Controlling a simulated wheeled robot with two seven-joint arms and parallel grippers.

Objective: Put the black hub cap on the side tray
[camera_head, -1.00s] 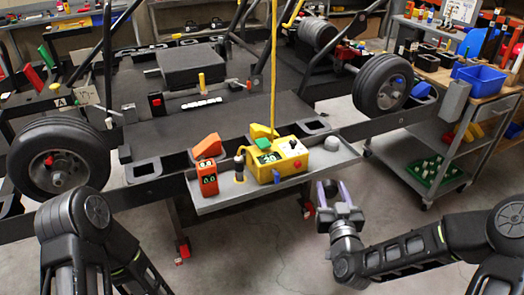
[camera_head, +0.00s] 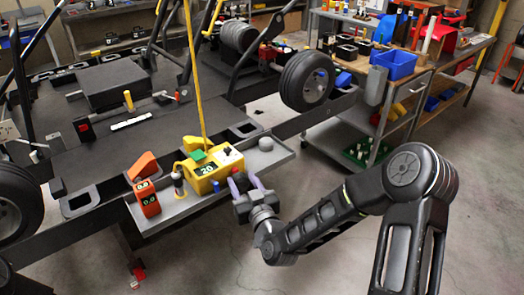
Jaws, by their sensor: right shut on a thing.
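The side tray (camera_head: 284,154) is a long grey shelf along the kart stand's near side. My right gripper (camera_head: 244,181) is at the tray's near edge, right of its middle, with two pale purple fingers pointing toward the tray. It is shut on a small dark thing, which I take for the black hub cap; the fingers mostly hide it. I cannot tell whether it touches the tray. A grey dome-shaped cap (camera_head: 266,144) sits at the tray's right end. My left gripper is out of view.
On the tray stand a yellow box with a green display (camera_head: 211,170), an orange device (camera_head: 147,198) and a small dark-topped cylinder (camera_head: 179,183). Bare tray shows between the yellow box and the grey cap. A wheel (camera_head: 306,82) and a cart with a blue bin (camera_head: 393,63) are behind right.

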